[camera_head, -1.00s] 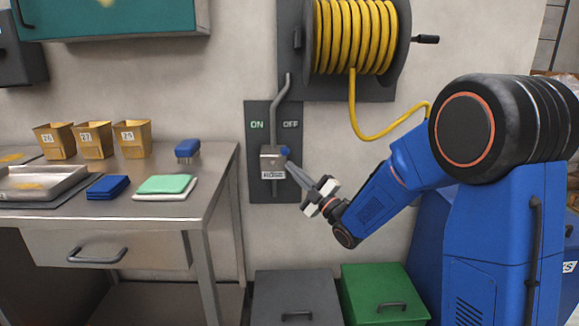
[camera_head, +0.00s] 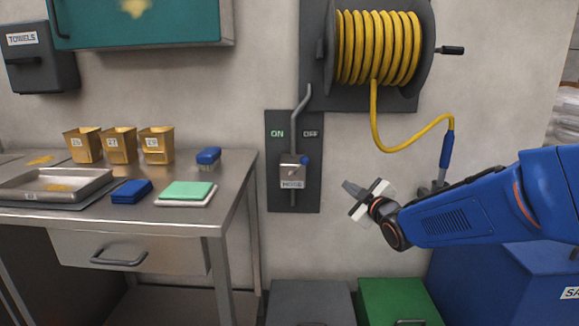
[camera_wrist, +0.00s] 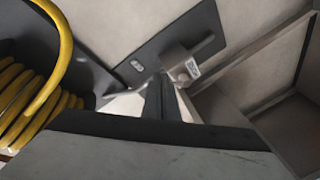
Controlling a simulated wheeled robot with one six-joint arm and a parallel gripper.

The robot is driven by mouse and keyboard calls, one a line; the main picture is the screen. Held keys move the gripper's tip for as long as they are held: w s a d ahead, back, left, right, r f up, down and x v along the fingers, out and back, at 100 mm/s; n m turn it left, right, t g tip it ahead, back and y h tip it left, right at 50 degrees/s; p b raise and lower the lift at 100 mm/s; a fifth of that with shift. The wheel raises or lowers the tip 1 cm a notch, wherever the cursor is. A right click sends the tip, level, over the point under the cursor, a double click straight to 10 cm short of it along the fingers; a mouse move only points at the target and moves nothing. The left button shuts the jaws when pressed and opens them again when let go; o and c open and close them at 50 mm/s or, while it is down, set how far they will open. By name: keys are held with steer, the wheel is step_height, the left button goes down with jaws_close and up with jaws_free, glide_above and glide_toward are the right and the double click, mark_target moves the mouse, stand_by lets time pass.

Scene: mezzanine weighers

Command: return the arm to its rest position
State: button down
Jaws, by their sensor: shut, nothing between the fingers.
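My gripper (camera_head: 355,192) is at the right of the head view, in front of the wall. Its fingers point left toward the ON/OFF switch panel (camera_head: 280,205) and are shut with nothing between them. The fingers are clear of the switch box (camera_head: 293,176), which has a blue knob and stands on the panel. In the wrist view the shut fingers (camera_wrist: 162,100) show in the middle, with the switch box (camera_wrist: 182,68) beyond them. My blue arm reaches in from the right edge.
A yellow hose reel (camera_head: 380,48) hangs above, its hose (camera_head: 425,130) looping down behind my arm. A steel table (camera_head: 235,180) with bins, tray and cloths stands left. A grey bin (camera_head: 310,300) and green bin (camera_head: 400,298) stand below on the floor.

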steer(key=s+d+f+m+g+h, duration=0.1)
steer(key=s+d+f+m+g, duration=0.2)
steer(key=s, duration=1)
steer(key=s+d+f+m+g+h, duration=0.2)
steer(key=s+d+f+m+g, duration=0.2)
steer(key=s, duration=0.9)
steer(key=s+d+f+m+g+h, duration=0.2)
steer(key=s+d+f+m+g, duration=0.1)
steer(key=s, duration=1.1)
steer(key=f+m+g, duration=0.1)
steer(key=m, duration=0.1)
steer(key=shift+d+f+m+g, duration=0.3)
steer(key=shift+d+f, duration=0.05)
steer(key=shift+f, duration=0.05)
